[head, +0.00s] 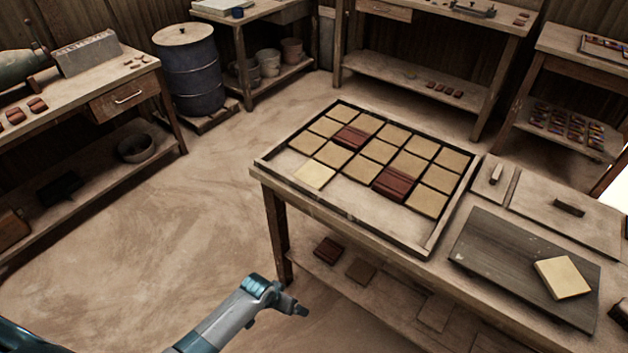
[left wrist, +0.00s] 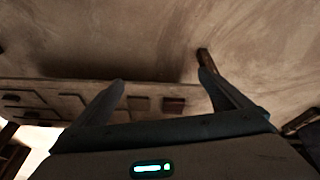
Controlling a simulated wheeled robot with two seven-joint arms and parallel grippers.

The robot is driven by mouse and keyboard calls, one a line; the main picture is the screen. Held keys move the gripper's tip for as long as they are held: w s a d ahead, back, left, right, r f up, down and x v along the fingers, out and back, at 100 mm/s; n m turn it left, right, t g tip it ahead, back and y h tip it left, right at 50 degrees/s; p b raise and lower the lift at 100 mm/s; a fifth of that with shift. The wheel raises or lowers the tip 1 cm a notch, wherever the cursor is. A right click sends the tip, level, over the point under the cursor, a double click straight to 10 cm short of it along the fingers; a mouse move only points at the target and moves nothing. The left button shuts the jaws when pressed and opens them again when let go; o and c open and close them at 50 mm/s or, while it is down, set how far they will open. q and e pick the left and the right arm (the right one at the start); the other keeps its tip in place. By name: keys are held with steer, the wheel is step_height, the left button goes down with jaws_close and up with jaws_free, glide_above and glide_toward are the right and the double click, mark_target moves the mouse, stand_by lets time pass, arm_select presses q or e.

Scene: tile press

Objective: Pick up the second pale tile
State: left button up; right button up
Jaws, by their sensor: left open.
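One pale tile (head: 562,277) lies flat on a dark board (head: 490,250) at the right end of the table. Another pale tile (head: 315,175) lies in the front left corner of the wooden tray (head: 335,197), among tan tiles (head: 378,151) and dark red tiles (head: 393,184). My left gripper (head: 299,309) is low in front of the table, well apart from both pale tiles. In the left wrist view its two fingers (left wrist: 162,80) are spread with nothing between them. No pale tile can be made out in that view. My right gripper is not in view.
The table's lower shelf holds a dark red tile (head: 328,250) and a brown tile (head: 361,271). Flat boards with handles (head: 568,208) lie behind the dark board. A blue barrel (head: 188,75) and workbenches stand around. The floor at left is clear.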

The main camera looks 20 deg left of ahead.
arm_select(q)
steer(key=w+d+r+m+h+b, duration=0.1)
steer(key=w+d+r, duration=0.3)
steer(key=r, duration=0.9)
steer(key=w+d+r+m, duration=0.2)
steer(key=w+r, duration=0.3)
steer(key=r, duration=0.8)
steer(key=w+a+r, duration=0.4)
steer(key=w+r, duration=0.2)
steer(key=r, duration=0.4)
steer(key=w+a+r, duration=0.4)
steer(key=w+r, duration=0.2)
steer(key=r, duration=0.4)
steer(key=shift+w+a+r+n+y+b, duration=0.25)
steer(key=shift+a+r+n+y+b, duration=0.05)
steer(key=shift+r+n+y, duration=0.1)
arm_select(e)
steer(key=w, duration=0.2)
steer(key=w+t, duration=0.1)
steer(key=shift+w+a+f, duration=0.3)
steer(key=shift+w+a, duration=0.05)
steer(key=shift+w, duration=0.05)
arm_select(q)
steer(key=shift+t, duration=0.3)
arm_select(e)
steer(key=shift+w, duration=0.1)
arm_select(q)
steer(key=shift+f, duration=0.1)
